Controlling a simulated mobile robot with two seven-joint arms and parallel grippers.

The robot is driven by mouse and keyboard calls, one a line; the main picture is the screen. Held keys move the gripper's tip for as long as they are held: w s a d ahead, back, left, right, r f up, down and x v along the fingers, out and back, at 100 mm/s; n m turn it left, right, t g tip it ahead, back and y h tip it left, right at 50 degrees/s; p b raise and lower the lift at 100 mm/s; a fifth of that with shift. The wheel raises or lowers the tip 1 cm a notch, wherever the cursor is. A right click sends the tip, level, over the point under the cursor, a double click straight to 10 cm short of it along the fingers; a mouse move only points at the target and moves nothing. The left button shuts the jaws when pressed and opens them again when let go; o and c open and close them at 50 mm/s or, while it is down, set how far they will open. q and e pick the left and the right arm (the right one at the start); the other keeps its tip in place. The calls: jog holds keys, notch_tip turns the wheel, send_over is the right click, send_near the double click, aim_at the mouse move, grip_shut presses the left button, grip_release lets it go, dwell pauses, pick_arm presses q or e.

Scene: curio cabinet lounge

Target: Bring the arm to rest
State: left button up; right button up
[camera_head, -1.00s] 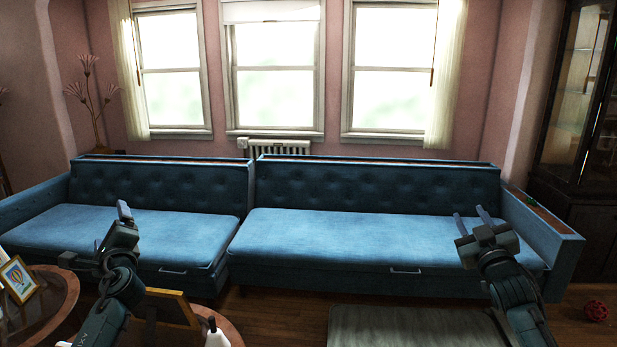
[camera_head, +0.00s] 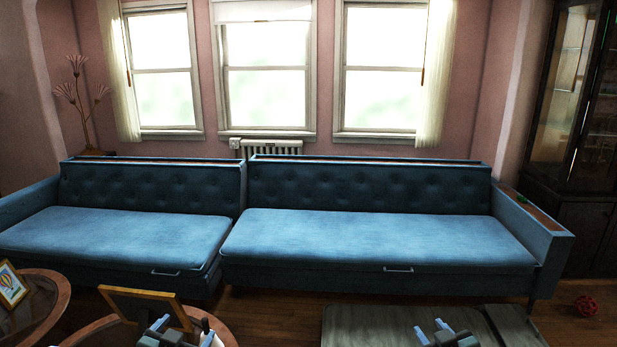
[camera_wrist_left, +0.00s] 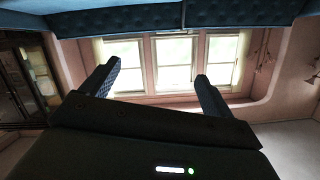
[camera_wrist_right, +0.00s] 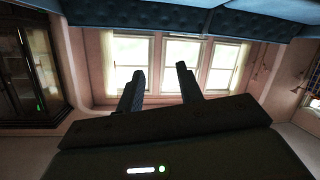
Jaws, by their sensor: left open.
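My left gripper (camera_head: 163,332) shows at the bottom edge of the head view, low in front of the round side table. In the left wrist view its two fingers (camera_wrist_left: 157,69) stand wide apart with nothing between them. My right gripper (camera_head: 431,330) is at the bottom edge of the head view, in front of the grey-green low table. In the right wrist view its fingers (camera_wrist_right: 160,69) are apart by a narrower gap and hold nothing. Most of both arms is out of the head view.
Two blue sofas (camera_head: 370,235) (camera_head: 110,235) stand ahead. The low table (camera_head: 375,325) is at bottom centre-right. Round wooden tables (camera_head: 62,300) with picture frames (camera_head: 150,306) are at lower left.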

pick_arm(q)
jog(key=s+d+f+g+h, duration=0.1)
jog(key=s+d+f, duration=0.2)
jog(key=s, duration=0.6)
jog(key=s+d+f+g+h, duration=0.1)
jog(key=s+d+f, duration=0.3)
jog(key=s, duration=0.5)
jog(key=s+d+f+g, duration=0.2)
jog(key=s+d, duration=0.3)
jog(key=s, duration=0.5)
jog(key=shift+f+n+h, duration=0.4)
jog(key=shift+f, duration=0.25)
pick_arm(e)
jog(key=s+a+f+g+y, duration=0.1)
jog(key=s+a+f, duration=0.2)
jog(key=s, duration=0.6)
jog(key=s+a+f+g+y, duration=0.1)
jog(key=s+a+f, duration=0.3)
jog(key=s, duration=0.5)
jog(key=s+a+f+g, duration=0.2)
jog(key=s+a, duration=0.3)
jog(key=s, duration=0.5)
jog(key=shift+f+m+y, duration=0.4)
jog(key=shift+f, duration=0.25)
pick_arm(q)
jog(key=shift+d, duration=0.1)
pick_arm(e)
jog(key=shift+a, duration=0.1)
